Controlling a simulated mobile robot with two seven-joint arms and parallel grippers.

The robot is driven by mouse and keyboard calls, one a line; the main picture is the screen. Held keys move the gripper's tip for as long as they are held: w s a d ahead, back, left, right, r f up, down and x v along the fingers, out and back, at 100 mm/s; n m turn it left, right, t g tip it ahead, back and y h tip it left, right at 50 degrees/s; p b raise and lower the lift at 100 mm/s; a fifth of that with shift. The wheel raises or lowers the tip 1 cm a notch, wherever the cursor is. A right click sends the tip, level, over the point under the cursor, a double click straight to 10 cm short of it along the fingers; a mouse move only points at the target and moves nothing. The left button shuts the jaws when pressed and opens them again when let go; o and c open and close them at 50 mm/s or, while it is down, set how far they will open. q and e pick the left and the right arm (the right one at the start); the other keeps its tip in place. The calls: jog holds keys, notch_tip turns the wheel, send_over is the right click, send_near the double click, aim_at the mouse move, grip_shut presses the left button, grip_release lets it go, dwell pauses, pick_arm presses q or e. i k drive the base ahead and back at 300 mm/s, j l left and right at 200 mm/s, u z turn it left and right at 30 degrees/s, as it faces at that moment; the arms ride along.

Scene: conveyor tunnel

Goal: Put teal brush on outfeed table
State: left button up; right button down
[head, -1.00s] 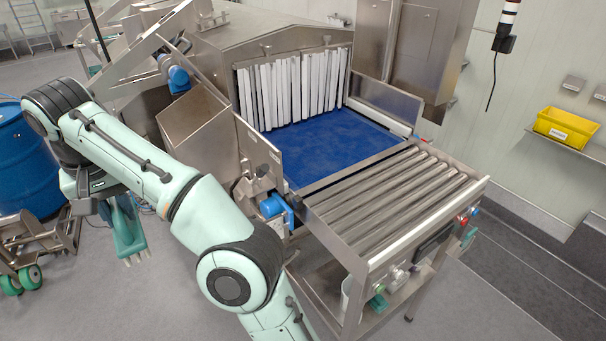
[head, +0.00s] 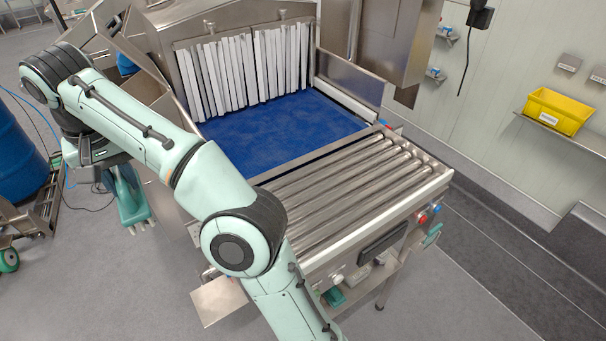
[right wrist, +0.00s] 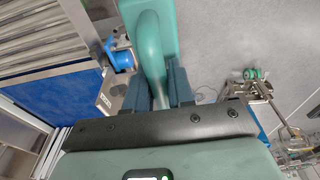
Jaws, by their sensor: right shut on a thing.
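My right gripper (right wrist: 155,88) is shut on the teal brush (right wrist: 150,35). Its dark fingers stand on both sides of the curved handle, and a wider teal block shows beyond it at the top of the right wrist view. In the head view the teal brush (head: 131,203) hangs low at the left, above the floor, beside the machine. The roller table (head: 350,200), which looks like the outfeed table, lies to the right of my forearm. Its near left part is hidden behind my arm. The brush is clear of it. My left gripper is not in view.
A blue belt (head: 275,130) leads from the strip curtain (head: 245,70) to the rollers, with low metal side guards. A blue drum (head: 18,155) and a wheeled metal frame (head: 40,215) stand at the left. A yellow bin (head: 557,110) sits on a wall shelf. The rollers look bare.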

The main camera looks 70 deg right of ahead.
aim_at(300, 210)
jog(key=k+l, duration=0.2)
jog(key=l, duration=0.15)
jog(key=k+l, duration=0.15)
jog(key=l, duration=0.2)
jog(key=k+l, duration=0.2)
jog(key=l, duration=0.15)
jog(key=k+l, duration=0.15)
jog(key=l, duration=0.2)
